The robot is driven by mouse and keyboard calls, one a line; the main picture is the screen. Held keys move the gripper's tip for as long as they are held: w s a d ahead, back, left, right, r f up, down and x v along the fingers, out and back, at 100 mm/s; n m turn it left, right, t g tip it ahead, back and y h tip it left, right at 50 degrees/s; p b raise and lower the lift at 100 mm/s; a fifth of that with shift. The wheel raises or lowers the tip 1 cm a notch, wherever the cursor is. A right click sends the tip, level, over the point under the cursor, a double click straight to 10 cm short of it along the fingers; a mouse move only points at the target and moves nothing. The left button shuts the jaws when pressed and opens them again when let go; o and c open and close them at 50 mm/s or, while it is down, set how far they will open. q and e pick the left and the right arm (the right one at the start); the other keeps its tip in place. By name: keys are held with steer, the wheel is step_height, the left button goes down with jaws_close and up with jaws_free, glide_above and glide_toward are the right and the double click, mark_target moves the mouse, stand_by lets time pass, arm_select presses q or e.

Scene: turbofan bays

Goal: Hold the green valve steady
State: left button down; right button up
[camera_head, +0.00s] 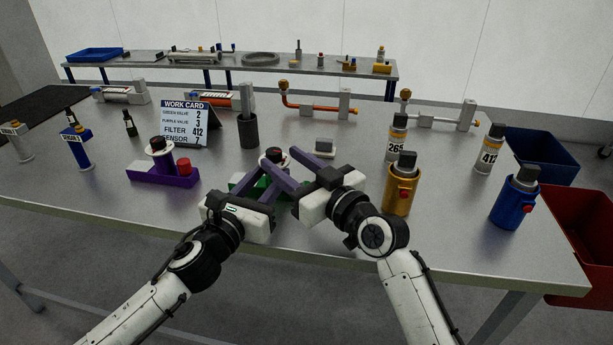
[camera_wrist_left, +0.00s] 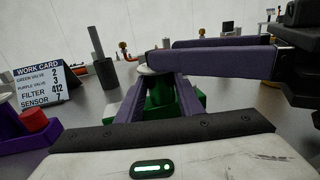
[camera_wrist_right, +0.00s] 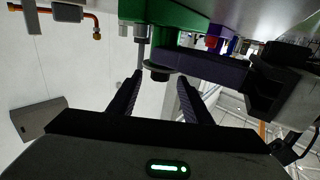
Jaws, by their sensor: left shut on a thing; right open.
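The green valve (camera_head: 243,183) stands on the table in front of me, partly covered by my grippers. Its green body (camera_wrist_left: 158,100) shows between the fingers of my left gripper (camera_wrist_left: 158,88), which is shut on it. The valve's pale disc (camera_wrist_left: 146,70) shows above the body. In the right wrist view the green body (camera_wrist_right: 180,14) is at the upper edge, and a dark round end (camera_wrist_right: 160,73) sits between the open fingers; contact cannot be told.
A purple valve (camera_head: 162,178) with a red knob stands left. The work card (camera_head: 187,123) stands behind it. A gold canister (camera_head: 401,190) is close right of my right gripper, and a blue canister (camera_head: 514,203) is further right. Blue (camera_head: 541,155) and red (camera_head: 585,220) bins flank the right edge.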

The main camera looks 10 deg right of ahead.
steer(key=v, duration=0.7)
steer(key=shift+s+d, duration=0.2)
steer(key=shift+s, duration=0.15)
steer(key=n+g+y, duration=0.2)
glide_toward(267, 150)
steer(key=w, duration=0.1)
steer(key=w+a+r+n+g+y, duration=0.2)
steer(key=w+r+n+g+y, duration=0.15)
steer(key=r, duration=0.35)
steer(key=shift+m+t, duration=0.35)
steer(key=shift+m, duration=0.1)
steer(key=f, duration=0.8)
steer(key=shift+w+a, duration=0.35)
steer(key=x, duration=0.7)
